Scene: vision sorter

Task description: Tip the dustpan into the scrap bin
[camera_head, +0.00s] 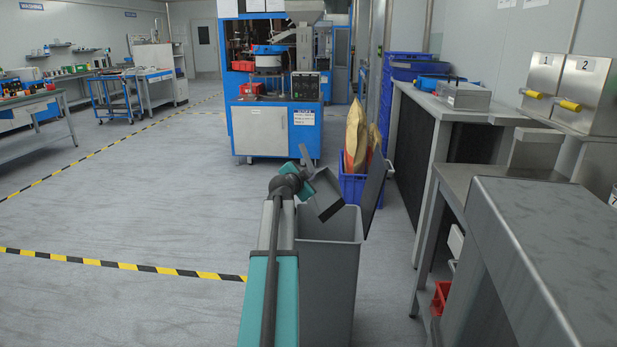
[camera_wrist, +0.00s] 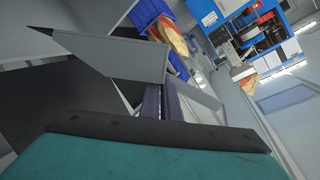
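The dustpan (camera_head: 325,203) is dark grey and hangs steeply tilted over the mouth of the grey scrap bin (camera_head: 330,265). My gripper (camera_head: 311,184) is shut on the dustpan's handle, and a grey strip of handle sticks up beyond it. The bin is upright, and its lid (camera_head: 374,184) stands open at the right. In the wrist view, my two fingers (camera_wrist: 162,102) are close together on the handle, with the grey pan (camera_wrist: 112,55) ahead to the left. I see no scrap in the pan, and the inside of the bin is hidden in the head view.
A blue crate with paper sacks (camera_head: 356,140) stands behind the bin. Steel benches (camera_head: 540,235) line the right side. A blue machine (camera_head: 275,130) stands at the back. The floor to the left is clear, marked with yellow-black tape (camera_head: 120,264).

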